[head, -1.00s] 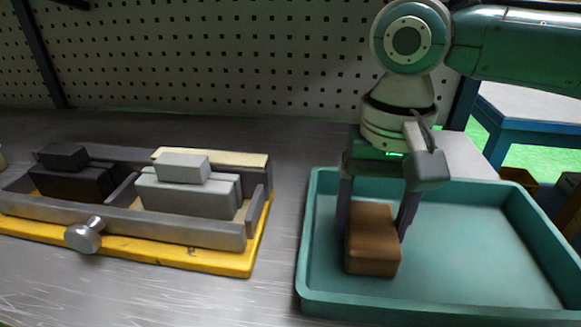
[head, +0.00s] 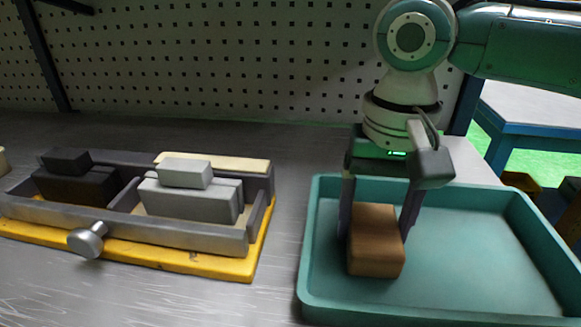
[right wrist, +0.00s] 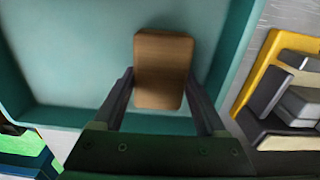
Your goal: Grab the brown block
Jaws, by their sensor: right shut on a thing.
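The brown block (head: 377,240) is a wooden-looking cuboid inside the left part of the teal tray (head: 478,308). My right gripper (head: 376,228) points down into the tray with a finger on each side of the block, shut on it. In the right wrist view, the block (right wrist: 163,70) sits between the two fingers of the gripper (right wrist: 160,95). Whether the block touches the tray floor is hard to tell. My left gripper is not in view.
A grey fixture on a yellow base (head: 175,262) stands on the left with a dark block (head: 75,186) and light grey blocks (head: 190,198) in it. A round knob (head: 88,241) sticks out in front. The metal table between fixture and tray is clear.

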